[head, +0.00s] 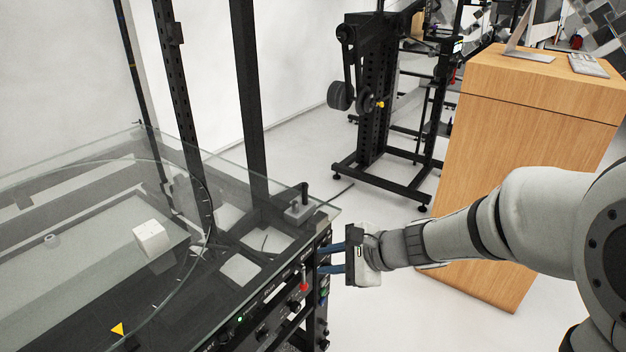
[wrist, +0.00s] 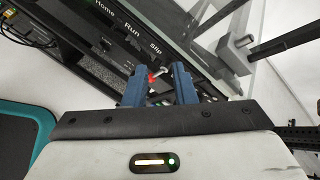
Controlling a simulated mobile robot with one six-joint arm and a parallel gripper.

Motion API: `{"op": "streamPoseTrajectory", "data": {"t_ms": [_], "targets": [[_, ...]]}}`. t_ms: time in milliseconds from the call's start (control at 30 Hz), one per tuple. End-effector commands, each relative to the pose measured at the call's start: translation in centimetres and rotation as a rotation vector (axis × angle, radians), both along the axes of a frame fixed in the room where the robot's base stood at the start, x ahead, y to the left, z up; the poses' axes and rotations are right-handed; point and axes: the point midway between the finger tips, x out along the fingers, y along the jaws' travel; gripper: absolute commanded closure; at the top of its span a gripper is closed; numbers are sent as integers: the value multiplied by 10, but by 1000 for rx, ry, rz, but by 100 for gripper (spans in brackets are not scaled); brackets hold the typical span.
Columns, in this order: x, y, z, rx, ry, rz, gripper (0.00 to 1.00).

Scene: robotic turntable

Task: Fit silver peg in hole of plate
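My gripper (head: 325,258) is at the panel's right end in the head view, its two blue fingers apart with nothing clearly between them. The wrist view also shows my gripper (wrist: 159,76) open. A short silver rod with a red base (wrist: 155,74) shows between the fingertips, on the panel behind them; it also shows in the head view (head: 304,285). I cannot tell whether it is a switch or the silver peg. A grey plate with a dark upright post (head: 298,213) lies at the glass corner; it also shows in the wrist view (wrist: 236,48). No hole is clear in it.
The glass-topped turntable (head: 75,165) fills the left, with a white block (head: 151,240) and a small ring-like piece (head: 50,239) on or under its glass. Black uprights (head: 250,100) rise behind. A wooden cabinet (head: 530,130) stands at right. White floor lies between.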

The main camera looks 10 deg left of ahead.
Motion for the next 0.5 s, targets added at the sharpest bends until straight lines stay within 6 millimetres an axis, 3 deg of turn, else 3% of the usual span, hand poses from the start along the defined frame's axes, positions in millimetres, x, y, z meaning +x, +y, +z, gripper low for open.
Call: {"op": "streamPoseTrajectory", "data": {"t_ms": [33,200,333,500], "targets": [[13,13,18,61,58,-77,76],[59,43,39,263,245,-368,76],[86,53,43,374,359,-547,76],[105,57,42,453,442,-687,76]]}}
